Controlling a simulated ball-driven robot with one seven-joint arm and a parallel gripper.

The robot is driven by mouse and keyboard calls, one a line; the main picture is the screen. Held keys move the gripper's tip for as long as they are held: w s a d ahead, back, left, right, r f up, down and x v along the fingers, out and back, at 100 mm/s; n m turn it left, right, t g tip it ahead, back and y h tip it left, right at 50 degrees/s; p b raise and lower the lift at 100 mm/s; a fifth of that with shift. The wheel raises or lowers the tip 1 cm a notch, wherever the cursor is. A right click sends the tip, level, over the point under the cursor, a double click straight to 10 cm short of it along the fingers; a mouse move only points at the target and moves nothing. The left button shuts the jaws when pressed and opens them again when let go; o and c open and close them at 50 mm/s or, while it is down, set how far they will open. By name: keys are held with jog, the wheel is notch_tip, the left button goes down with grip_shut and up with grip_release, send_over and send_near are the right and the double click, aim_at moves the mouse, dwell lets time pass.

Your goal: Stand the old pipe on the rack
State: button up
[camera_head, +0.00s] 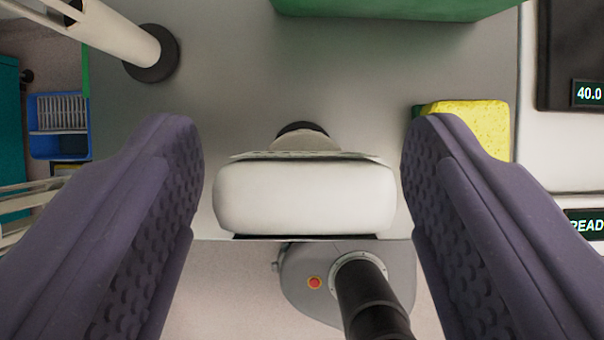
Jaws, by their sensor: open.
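My gripper (302,165) is open, with one dark purple ridged finger at each side of the view. Between the fingers is a white, rounded, block-like thing (305,198) near the front edge of the grey table. A narrow gap shows on each side of it, so neither finger visibly touches it. A round part with a dark ring shows behind it. I cannot tell whether this is the old pipe. A white tube (125,35) with a dark round end stands at the upper left. I cannot make out the rack for certain.
A yellow sponge-like block (470,125) lies behind the right finger. A green block (395,8) is at the far edge. A white device with displays (560,150) stands at the right. A blue crate (45,145) is beyond the table's left side. Grey table (230,70) is clear behind the white thing.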

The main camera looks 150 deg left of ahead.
jog(key=p+v, duration=0.4)
jog(key=v, duration=0.7)
jog(key=shift+r+p, duration=0.15)
jog(key=shift+p, duration=0.2)
jog(key=shift+s+a, duration=0.1)
jog(key=shift+s, duration=0.05)
jog(key=w+a+r+n+t+y, duration=0.1)
jog(key=w+a+r+t+y, duration=0.2)
jog(key=w+r, duration=0.75)
jog(key=w+a+r+n+t+y, duration=0.1)
jog(key=w+a+r+n+t, duration=0.1)
jog(key=r, duration=0.8)
jog(key=w+a+r+n+t, duration=0.1)
jog(key=w+a+r, duration=0.1)
jog(key=r, duration=0.9)
jog(key=s+r+n+t, duration=0.1)
jog(key=s+r, duration=0.3)
jog(key=r, duration=0.6)
jog(key=s+r+n+t, duration=0.1)
jog(key=s+r, duration=0.3)
jog(key=r, duration=0.6)
jog(key=s+d+r+t, duration=0.1)
jog(key=s+r, duration=0.3)
jog(key=r, duration=0.6)
jog(key=shift+r+n+t, duration=0.4)
jog(key=shift+t, duration=0.1)
